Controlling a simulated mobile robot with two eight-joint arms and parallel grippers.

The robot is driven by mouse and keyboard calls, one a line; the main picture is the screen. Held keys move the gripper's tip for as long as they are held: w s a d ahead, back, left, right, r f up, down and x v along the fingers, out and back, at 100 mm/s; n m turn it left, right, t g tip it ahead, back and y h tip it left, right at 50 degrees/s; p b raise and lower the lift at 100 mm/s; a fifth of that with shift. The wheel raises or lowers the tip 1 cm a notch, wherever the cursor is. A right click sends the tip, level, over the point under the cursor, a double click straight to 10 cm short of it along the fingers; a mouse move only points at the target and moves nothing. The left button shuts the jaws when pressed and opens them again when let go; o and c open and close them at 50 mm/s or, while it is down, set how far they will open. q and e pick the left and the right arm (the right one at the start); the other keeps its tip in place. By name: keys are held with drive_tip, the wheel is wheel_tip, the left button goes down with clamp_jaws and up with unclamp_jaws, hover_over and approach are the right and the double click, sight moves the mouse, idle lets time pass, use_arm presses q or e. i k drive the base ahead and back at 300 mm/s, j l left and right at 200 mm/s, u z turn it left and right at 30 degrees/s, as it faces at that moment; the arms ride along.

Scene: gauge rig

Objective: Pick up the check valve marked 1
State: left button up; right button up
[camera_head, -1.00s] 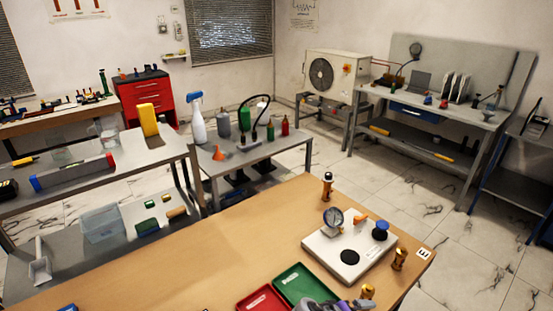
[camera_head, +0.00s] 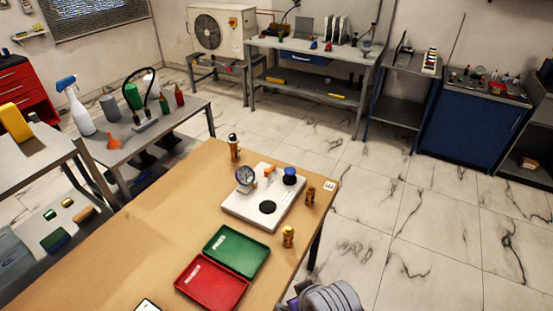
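Several small brass fittings stand upright on the wooden table (camera_head: 150,215). One brass fitting with a dark, white-topped upper part (camera_head: 234,148) stands at the far edge, behind the gauge rig. A second brass fitting (camera_head: 310,197) stands just right of the rig, near the table's right edge. A third brass fitting (camera_head: 288,237) stands nearer, right of the green tray. No number can be read on them, so I cannot tell which is the check valve marked 1. A grey and purple part of my arm shows at the bottom edge; no gripper fingers are visible.
The white rig plate (camera_head: 238,211) carries a gauge (camera_head: 246,175), a blue knob (camera_head: 290,176) and an orange part. A green tray (camera_head: 237,252) and a red tray (camera_head: 211,284) lie in front of it. The floor right of the table is clear.

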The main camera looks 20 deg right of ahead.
sight(310, 191)
drive_tip(key=l+u, duration=0.15)
drive_tip(key=u, duration=0.2)
drive_tip(key=l+u, duration=0.5)
drive_tip(key=l, duration=0.25)
drive_tip(key=k+l+u, duration=0.25)
drive_tip(key=l, duration=0.2)
drive_tip(key=k+l, duration=0.1)
drive_tip(key=l, duration=0.7)
drive_tip(key=k+l, duration=0.15)
drive_tip(key=l, duration=0.25)
drive_tip(key=k+l+u, duration=0.1)
drive_tip(key=l, duration=0.35)
